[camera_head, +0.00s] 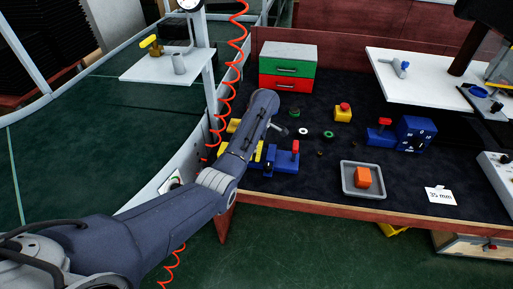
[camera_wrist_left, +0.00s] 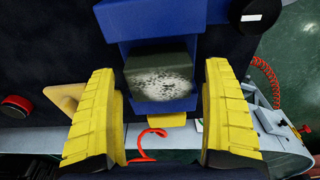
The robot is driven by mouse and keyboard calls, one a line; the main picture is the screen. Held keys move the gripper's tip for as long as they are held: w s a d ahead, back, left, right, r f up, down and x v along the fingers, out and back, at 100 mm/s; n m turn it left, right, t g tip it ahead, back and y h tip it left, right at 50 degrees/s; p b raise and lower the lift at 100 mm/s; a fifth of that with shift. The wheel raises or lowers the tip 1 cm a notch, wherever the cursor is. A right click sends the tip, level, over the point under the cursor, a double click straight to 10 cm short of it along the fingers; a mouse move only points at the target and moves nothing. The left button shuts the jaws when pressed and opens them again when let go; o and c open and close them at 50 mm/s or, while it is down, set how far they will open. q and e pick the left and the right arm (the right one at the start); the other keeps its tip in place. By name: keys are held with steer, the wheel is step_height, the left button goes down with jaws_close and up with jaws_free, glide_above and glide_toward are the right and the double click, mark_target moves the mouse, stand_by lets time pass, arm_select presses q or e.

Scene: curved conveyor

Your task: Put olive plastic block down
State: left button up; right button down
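The olive block (camera_wrist_left: 160,88) has a speckled pale face in the left wrist view. It sits in or against a blue fixture (camera_wrist_left: 152,18); how deep it is seated is hidden. My left gripper (camera_wrist_left: 161,68) has its two yellow fingers spread on either side of the block, with a visible gap on both sides. In the head view my left arm reaches over the left end of the bench, and its wrist hides the block. A blue fixture with a red knob (camera_head: 295,147) shows just right of the wrist. My right gripper is not in view.
A grey tray (camera_head: 350,189) holds an orange block (camera_head: 363,177). A green and red drawer box (camera_head: 287,67) stands at the back. Several small rings, a yellow button box (camera_head: 343,113) and a blue dial box (camera_head: 416,133) are on the dark mat. A red coiled hose (camera_head: 233,70) hangs beside my arm.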

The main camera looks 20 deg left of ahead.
arm_select(q)
step_height(320, 180, up, 12)
steer(key=d, duration=0.1)
steer(key=shift+d+r, duration=0.15)
steer(key=shift+d, duration=0.1)
stand_by(0.5)
steer(key=shift+w, duration=0.1)
